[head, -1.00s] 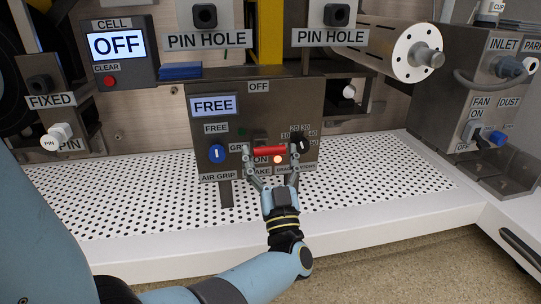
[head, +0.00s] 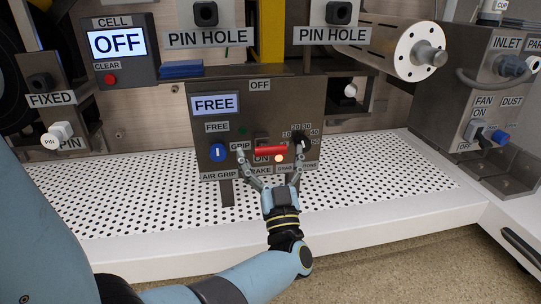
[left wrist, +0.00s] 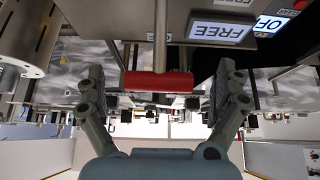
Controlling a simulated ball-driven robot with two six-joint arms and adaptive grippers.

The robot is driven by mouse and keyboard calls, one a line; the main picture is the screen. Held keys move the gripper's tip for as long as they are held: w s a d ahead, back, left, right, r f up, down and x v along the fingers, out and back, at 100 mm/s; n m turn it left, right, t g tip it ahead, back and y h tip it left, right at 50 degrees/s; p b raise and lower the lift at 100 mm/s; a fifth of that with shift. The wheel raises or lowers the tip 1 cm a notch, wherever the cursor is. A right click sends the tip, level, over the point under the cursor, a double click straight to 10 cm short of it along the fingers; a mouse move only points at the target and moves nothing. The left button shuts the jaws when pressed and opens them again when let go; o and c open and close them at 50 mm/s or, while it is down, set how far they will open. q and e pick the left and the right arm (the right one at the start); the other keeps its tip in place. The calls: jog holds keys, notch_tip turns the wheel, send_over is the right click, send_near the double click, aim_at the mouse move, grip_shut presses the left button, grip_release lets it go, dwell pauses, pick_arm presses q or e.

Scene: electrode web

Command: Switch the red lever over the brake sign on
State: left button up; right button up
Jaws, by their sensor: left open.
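The red lever (head: 271,150) is a horizontal red bar low on the grey panel (head: 285,100), beside the ON label and above the partly covered brake sign (head: 260,170). The OFF label (head: 260,85) is at the panel's top. My left gripper (head: 270,149) is open, with one finger at each side of the bar and a gap at both ends. In the left wrist view the red lever (left wrist: 158,82) on its metal stem lies between the spread fingers of the left gripper (left wrist: 160,75), touching neither. My right gripper is not in view.
A blue knob (head: 218,152) is left of the lever and a black dial (head: 301,143) is close by the right finger. An orange light (head: 279,158) glows under the bar. The display (head: 215,104) reads FREE.

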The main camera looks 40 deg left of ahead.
pick_arm(q)
jog(key=v, duration=0.7)
jog(key=shift+d+f, duration=0.15)
jog(key=shift+f, duration=0.05)
jog(key=shift+s, duration=0.15)
